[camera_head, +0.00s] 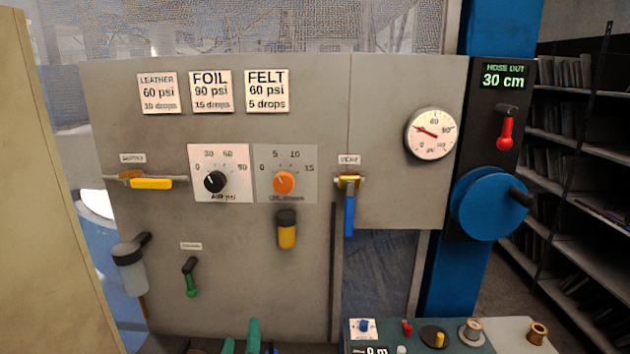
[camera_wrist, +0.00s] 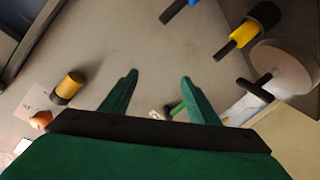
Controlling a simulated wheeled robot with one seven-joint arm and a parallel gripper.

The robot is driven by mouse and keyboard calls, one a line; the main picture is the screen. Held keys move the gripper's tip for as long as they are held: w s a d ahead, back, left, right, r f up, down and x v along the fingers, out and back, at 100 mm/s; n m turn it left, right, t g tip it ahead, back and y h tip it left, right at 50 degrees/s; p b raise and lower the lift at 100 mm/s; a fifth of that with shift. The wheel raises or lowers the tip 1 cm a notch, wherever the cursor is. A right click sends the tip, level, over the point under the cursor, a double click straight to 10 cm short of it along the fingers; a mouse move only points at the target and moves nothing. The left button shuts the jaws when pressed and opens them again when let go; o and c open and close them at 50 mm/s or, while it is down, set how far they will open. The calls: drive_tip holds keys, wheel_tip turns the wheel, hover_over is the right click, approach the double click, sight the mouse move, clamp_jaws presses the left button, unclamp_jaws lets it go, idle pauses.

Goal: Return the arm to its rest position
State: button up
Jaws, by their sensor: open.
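My gripper (camera_head: 242,340) shows at the bottom edge of the head view, as green fingers low in front of the grey panel (camera_head: 300,325). In the wrist view its two green fingers (camera_wrist: 158,78) stand apart with nothing between their tips. A green lever (camera_wrist: 178,108) shows beyond the fingers in the wrist view, near the right one; it also shows in the head view (camera_head: 190,278), left of my gripper. I cannot tell how far the fingertips are from the panel. Most of my arm is out of view.
A blue reel (camera_head: 485,205) and a bench with small parts (camera_head: 480,335) are right.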

drive_tip(key=s+d+f+m, duration=0.1)
drive_tip(key=s+d+f, duration=0.2)
drive_tip(key=s+f, duration=0.35)
drive_tip(key=s+d+f+m+g, duration=0.1)
drive_tip(key=s+d+f+m, duration=0.15)
drive_tip(key=s+f, duration=0.35)
drive_tip(key=s+d+f+m, duration=0.1)
drive_tip(key=s+d+f, duration=0.35)
drive_tip(key=s, duration=0.25)
drive_tip(key=s+d+m+h, duration=0.1)
drive_tip(key=s+d+m, duration=0.1)
drive_tip(key=s, duration=1)
drive_tip(key=s+d+m+h, duration=0.1)
drive_tip(key=s+d, duration=0.4)
drive_tip(key=s, duration=0.6)
drive_tip(key=shift+s+r+m, duration=0.4)
drive_tip(key=shift+m, duration=0.45)
